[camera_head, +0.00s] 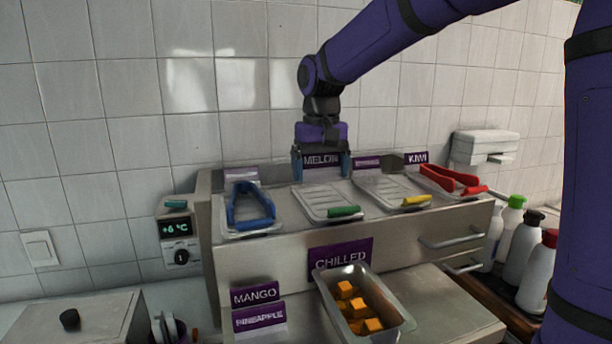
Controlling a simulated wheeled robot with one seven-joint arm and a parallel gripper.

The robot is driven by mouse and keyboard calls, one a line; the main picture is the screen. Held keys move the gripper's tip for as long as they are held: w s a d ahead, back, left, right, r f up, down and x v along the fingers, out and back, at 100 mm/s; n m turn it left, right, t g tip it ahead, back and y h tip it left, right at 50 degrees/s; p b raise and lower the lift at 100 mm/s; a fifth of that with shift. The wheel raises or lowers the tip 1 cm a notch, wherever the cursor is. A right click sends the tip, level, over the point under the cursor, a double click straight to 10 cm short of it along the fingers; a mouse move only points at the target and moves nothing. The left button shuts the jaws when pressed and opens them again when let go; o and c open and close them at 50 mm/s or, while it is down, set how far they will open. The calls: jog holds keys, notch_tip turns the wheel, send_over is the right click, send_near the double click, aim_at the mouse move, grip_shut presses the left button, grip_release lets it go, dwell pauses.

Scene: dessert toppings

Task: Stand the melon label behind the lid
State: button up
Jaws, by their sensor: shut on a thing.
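The melon label (321,160) is a purple card with pale lettering. It is upright between the fingers of my gripper (321,168), which is shut on it. The gripper points down at the back of the counter top, behind a clear lid (312,199) with a green handle. The label's lower edge is close to the counter top; I cannot tell whether it touches. The fingers cover the label's sides.
A lid (385,190) with a yellow handle lies to the right. Blue tongs (250,207) and red tongs (450,180) lie at either side. A kiwi label (417,158) stands behind. A tray of orange cubes (397,305) is in front, and bottles (523,245) stand at right.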

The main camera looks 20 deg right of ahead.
jog(key=w, duration=0.4)
jog(key=w+d+f, duration=0.1)
jog(key=w, duration=0.8)
jog(key=shift+w+d+f, duration=0.1)
jog(key=shift+d+f, duration=0.05)
jog(key=shift+d, duration=0.2)
jog(key=shift+f, duration=1.75)
jog(key=shift+f, duration=0.3)
jog(key=o, duration=0.7)
jog(key=shift+r, duration=0.15)
notch_tip(320, 180, up, 12)
jog(key=shift+r, duration=0.15)
